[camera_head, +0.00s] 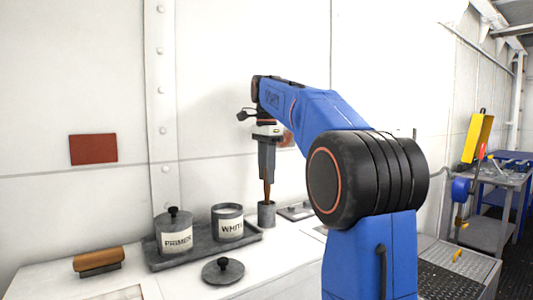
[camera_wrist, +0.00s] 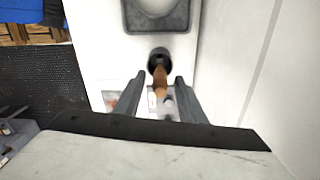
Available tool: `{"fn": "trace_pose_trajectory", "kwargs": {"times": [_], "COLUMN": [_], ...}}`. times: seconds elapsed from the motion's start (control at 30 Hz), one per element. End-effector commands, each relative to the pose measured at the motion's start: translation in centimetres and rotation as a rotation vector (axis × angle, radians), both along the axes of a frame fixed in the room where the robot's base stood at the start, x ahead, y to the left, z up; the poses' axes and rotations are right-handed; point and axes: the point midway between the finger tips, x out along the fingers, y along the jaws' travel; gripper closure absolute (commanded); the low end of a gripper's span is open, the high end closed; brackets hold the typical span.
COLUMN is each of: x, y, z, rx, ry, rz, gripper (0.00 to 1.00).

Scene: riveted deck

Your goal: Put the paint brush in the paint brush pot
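The paint brush's brown handle (camera_head: 267,190) stands nearly upright, its lower end inside the mouth of the grey cylindrical pot (camera_head: 267,214). In the wrist view the handle (camera_wrist: 160,85) reaches from the dark mouth of the pot (camera_wrist: 159,56) up between my fingers. My gripper (camera_head: 267,178) points down right above the pot. In the wrist view my gripper (camera_wrist: 160,78) is open, with a gap on each side of the handle. The brush's lower end is hidden in the pot.
A grey tray (camera_head: 160,264) left of the pot holds a lidded PRIMER can (camera_head: 174,237) and an open WHITE can (camera_head: 228,229). A loose lid (camera_head: 223,270) and a wooden-topped block (camera_head: 98,260) lie on the white bench. The wall is close behind.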

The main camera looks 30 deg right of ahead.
Motion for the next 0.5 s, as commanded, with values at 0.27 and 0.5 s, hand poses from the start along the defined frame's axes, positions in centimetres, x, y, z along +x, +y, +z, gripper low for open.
{"fn": "trace_pose_trajectory", "kwargs": {"times": [0.27,0.5], "x": [0.1,0.0], "y": [0.0,0.0], "z": [5.2,7.7], "rx": [0.000,-0.002], "ry": [-0.003,-0.005], "rz": [0.000,0.000], "gripper": [0.63,0.63]}}
